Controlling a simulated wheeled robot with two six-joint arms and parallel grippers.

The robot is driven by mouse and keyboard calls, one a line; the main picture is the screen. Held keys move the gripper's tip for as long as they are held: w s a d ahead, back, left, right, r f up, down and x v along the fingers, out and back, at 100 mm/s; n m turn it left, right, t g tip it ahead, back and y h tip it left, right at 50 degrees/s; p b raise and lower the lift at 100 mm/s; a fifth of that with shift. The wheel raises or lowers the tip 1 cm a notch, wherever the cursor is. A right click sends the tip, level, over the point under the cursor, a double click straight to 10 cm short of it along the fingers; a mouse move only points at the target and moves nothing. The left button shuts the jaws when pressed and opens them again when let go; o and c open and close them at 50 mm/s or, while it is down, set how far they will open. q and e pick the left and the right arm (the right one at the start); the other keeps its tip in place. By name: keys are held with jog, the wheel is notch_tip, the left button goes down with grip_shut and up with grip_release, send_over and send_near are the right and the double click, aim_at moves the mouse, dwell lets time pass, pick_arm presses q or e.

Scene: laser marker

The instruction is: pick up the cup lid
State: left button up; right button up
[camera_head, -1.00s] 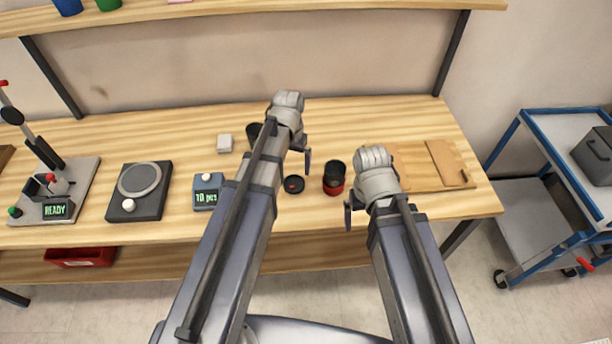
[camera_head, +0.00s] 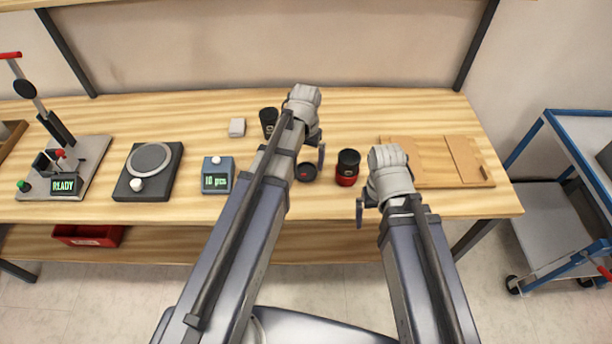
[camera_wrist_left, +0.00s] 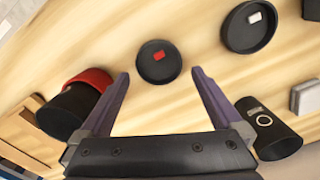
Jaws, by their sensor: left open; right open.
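A round black lid with a small red mark (camera_head: 306,172) lies on the workbench just left of a red and black cup (camera_head: 347,168). In the left wrist view the same lid (camera_wrist_left: 158,65) is centred between and beyond the fingertips, with bare wood around it. My left gripper (camera_head: 314,152) is open and empty near this lid; contact does not show. A second round black lid with a white mark (camera_wrist_left: 250,26) lies further right in the left wrist view; in the head view I cannot make it out. My right gripper (camera_head: 369,207) is open, near the bench's front edge.
A black cup (camera_head: 268,119) stands behind my left arm; it lies right of the fingers in the wrist view (camera_wrist_left: 268,128). A pale block (camera_head: 237,127), a counter reading 10 pcs (camera_head: 217,175) and a scale-like plate (camera_head: 150,170) are left. Wooden boards (camera_head: 436,163) lie right.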

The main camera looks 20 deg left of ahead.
aim_at(306, 173)
pick_arm(q)
notch_tip(306, 173, down, 4)
jog(key=b, duration=0.3)
jog(key=shift+f, duration=0.1)
jog(key=shift+s, duration=0.1)
jog(key=c, duration=1.1)
jog(key=shift+r, duration=0.25)
notch_tip(306, 173, up, 10)
jog(key=p, duration=1)
jog(key=shift+d, duration=0.1)
